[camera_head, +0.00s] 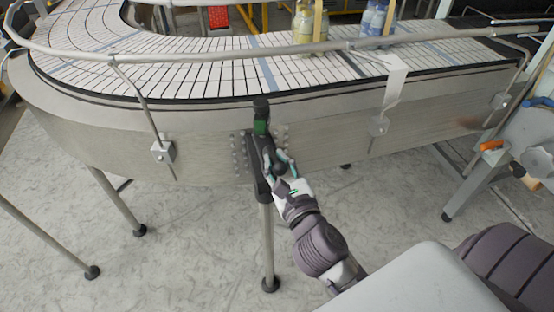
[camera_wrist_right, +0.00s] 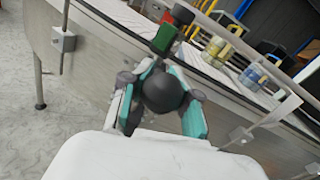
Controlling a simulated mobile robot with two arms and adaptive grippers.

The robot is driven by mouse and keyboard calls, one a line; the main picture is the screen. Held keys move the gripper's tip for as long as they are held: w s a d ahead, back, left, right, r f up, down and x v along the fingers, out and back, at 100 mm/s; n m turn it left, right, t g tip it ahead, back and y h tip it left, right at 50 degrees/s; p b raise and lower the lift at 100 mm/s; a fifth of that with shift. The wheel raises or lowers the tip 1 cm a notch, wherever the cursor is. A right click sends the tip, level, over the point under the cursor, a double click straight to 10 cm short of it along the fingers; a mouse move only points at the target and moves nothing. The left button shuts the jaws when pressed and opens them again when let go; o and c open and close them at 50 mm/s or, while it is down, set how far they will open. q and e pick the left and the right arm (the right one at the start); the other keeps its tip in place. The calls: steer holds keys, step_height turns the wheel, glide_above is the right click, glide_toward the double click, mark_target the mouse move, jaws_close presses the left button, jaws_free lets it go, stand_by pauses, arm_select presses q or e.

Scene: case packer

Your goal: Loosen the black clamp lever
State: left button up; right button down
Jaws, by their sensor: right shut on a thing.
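The black clamp lever shows as a round black knob (camera_wrist_right: 163,91) between the fingers in the right wrist view. In the head view the knob (camera_head: 279,168) sits low on a dark upright bracket (camera_head: 261,188) on the side of the conveyor. My right gripper (camera_wrist_right: 160,100) is shut on the knob, with one teal-padded finger on each side; in the head view this gripper (camera_head: 282,171) reaches it from the lower right. The rest of the lever is hidden behind the knob and fingers. A small device with a green face (camera_head: 261,126) stands above the knob. My left gripper is not in view.
The curved conveyor (camera_head: 190,135) runs behind the bracket, with a metal guide rail (camera_head: 200,57) above its belt. Bottles with yellowish (camera_head: 304,30) and blue (camera_head: 375,22) contents stand on the belt. A conveyor leg (camera_head: 268,245) stands below the bracket.

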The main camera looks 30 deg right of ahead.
steer(key=shift+f, duration=0.25)
steer(key=c, duration=1.2)
jaws_free()
steer(key=shift+o, duration=0.2)
steer(key=shift+d+r, duration=0.1)
steer(key=s+a, duration=0.1)
steer(key=s, duration=0.6)
steer(key=shift+s, duration=0.25)
